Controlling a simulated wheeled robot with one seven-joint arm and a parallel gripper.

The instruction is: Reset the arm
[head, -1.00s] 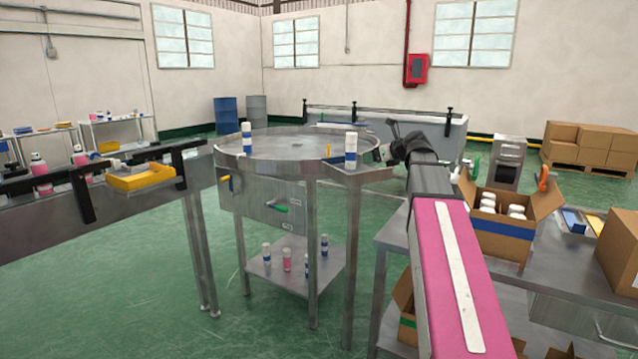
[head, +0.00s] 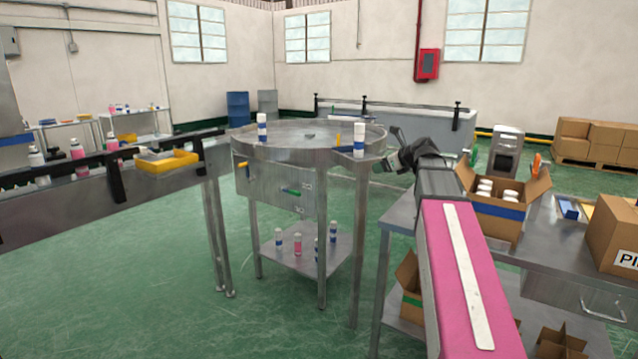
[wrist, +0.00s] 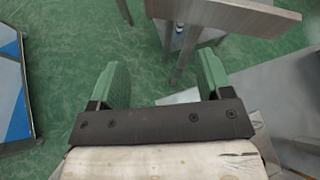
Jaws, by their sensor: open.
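My gripper (wrist: 162,85) is open and empty in the wrist view, its two green-padded fingers spread apart over green floor and a metal leg. In the head view my gripper (head: 392,150) is at the end of my pink arm, just right of the round metal table (head: 300,150). Another such can (head: 262,128) stands at the table's left side.
An open cardboard box (head: 492,225) holding several white-topped cans stands on the metal bench (head: 545,240) to the right. A closed carton (head: 612,232) is further right. A conveyor (head: 60,205) with a yellow tray (head: 166,162) runs on the left.

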